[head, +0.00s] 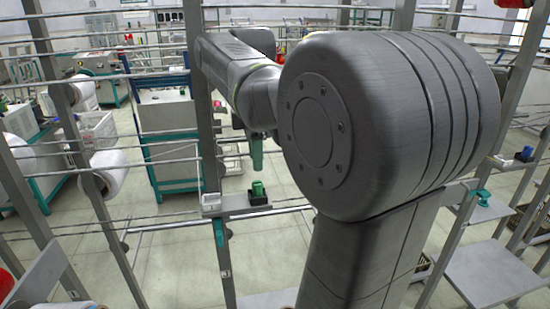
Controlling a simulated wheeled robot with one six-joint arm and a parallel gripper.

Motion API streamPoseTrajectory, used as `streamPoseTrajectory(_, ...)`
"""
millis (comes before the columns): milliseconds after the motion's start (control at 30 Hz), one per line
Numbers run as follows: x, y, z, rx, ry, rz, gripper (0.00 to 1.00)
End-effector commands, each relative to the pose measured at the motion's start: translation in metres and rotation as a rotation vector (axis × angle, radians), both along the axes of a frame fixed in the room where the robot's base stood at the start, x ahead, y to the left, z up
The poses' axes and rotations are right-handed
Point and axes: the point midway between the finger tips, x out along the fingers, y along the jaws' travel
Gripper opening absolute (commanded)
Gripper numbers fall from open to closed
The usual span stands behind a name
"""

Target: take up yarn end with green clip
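A green clip (258,190) stands on a small dark block on a narrow grey ledge of the machine frame, just left of my arm's large joint. My arm reaches out over the frame, and its end hangs above the ledge. A green, downward-pointing part (256,153) shows there, directly above the clip with a visible gap. I cannot tell whether it is part of my gripper or something it holds. My gripper's fingers are too small and partly hidden to read. The yarn end is too thin to make out.
Grey uprights and thin horizontal rods cross the view. White yarn packages (107,174) sit at the left. A white block (211,202) stands left of the clip, with a teal part (219,233) hanging below. A blue clip (527,153) is at the far right. My large joint hides the centre.

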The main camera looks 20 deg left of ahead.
Motion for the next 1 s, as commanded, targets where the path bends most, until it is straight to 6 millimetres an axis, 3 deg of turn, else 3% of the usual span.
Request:
streamPoseTrajectory(200,0.0,0.0,-0.035,0.0,0.0,0.0,0.38)
streamPoseTrajectory(500,0.0,0.0,-0.064,-0.001,0.001,0.0,0.38)
streamPoseTrajectory(867,0.0,0.0,-0.069,0.0,0.0,0.0,0.38)
streamPoseTrajectory(900,0.0,0.0,-0.069,0.0,0.0,0.0,0.36)
streamPoseTrajectory(1000,0.0,0.0,-0.069,0.0,0.0,0.0,0.17)
